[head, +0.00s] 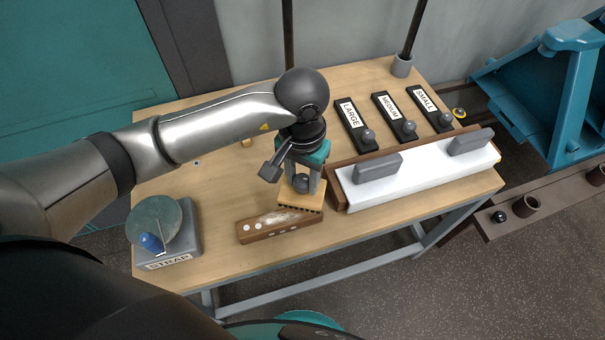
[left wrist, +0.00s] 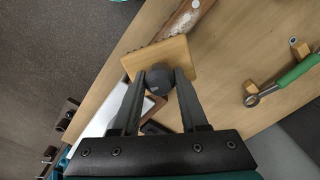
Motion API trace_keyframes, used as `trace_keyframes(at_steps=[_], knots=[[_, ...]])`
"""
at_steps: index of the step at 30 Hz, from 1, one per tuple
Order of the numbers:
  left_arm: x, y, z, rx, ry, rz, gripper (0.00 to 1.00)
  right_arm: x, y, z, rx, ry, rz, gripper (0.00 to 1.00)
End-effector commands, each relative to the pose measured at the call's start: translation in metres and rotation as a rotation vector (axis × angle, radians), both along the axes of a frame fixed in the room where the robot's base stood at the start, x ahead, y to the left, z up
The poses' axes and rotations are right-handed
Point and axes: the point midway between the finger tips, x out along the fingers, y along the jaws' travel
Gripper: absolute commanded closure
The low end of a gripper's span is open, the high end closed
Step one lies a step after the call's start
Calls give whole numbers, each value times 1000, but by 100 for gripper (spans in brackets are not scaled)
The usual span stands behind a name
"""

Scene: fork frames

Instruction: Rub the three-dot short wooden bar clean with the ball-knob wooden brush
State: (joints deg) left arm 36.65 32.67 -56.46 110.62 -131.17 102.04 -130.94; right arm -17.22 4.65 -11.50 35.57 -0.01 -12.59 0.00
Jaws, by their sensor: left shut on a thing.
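The ball-knob wooden brush (head: 301,200) is a light wooden block with dark bristles below and a dark round knob on top. My left gripper (head: 302,180) is shut on that knob. In the left wrist view the fingers of my left gripper (left wrist: 159,80) close around the knob, and the brush block (left wrist: 170,52) lies beyond. The short wooden bar (head: 262,231) is brown with white dots and a pale smear on top. It lies on the table near the front edge, and the brush is at its right end; I cannot tell if they touch. The bar (left wrist: 188,20) also shows in the left wrist view. My right gripper is out of view.
A white board (head: 415,180) with grey handles stands right of the brush. Labelled black plates (head: 391,115) lie behind it. A strap device (head: 168,255) stands at the front left. A green-handled tool (left wrist: 285,80) lies on the table.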

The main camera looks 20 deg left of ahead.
Motion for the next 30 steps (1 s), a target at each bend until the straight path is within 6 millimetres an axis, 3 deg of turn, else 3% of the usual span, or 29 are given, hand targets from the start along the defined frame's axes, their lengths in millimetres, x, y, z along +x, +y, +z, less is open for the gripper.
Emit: trace_keyframes(at_steps=[15, 30], knots=[[0, 0, -50, -2, 0, 0, 100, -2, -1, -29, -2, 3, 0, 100], [0, 0, -57, -1, -1, 0, 100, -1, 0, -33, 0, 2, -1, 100]])
